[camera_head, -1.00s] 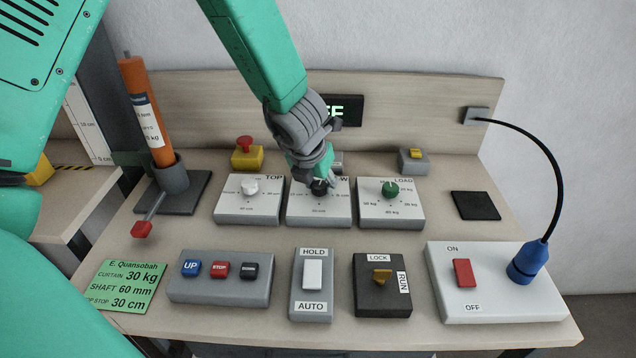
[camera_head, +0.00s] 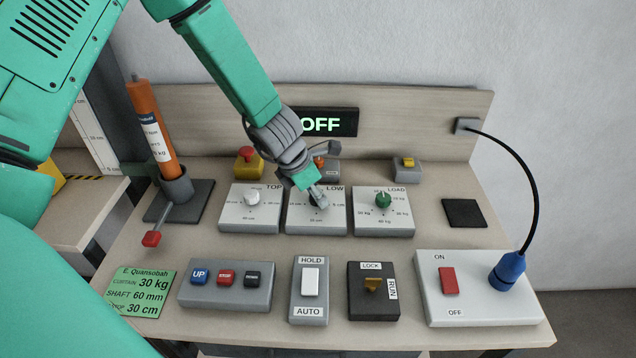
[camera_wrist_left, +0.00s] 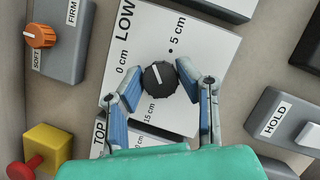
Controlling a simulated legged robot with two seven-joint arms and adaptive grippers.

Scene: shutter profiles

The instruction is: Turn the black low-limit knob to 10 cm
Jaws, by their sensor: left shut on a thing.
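The black low-limit knob (camera_wrist_left: 159,78) sits on the white-faced LOW box (camera_wrist_left: 205,40). In the left wrist view its white mark points up and left, between the "0 cm" and "5 cm" labels. "15 cm" shows below it; I see no 10 cm label there, and a finger covers part of the dial. My left gripper (camera_wrist_left: 161,76) has one finger on each side of the knob and is shut on it. In the head view the left gripper (camera_head: 316,196) reaches down over the LOW box (camera_head: 300,222) and largely hides the knob. My right gripper is not in view.
The TOP box (camera_head: 250,219) and LOAD box (camera_head: 383,221) stand close on either side. Behind are a display (camera_head: 328,123) reading OFF and an orange FIRM/SOFT knob (camera_wrist_left: 40,36). In front are the HOLD/AUTO switch (camera_head: 310,280) and a green card (camera_head: 140,292).

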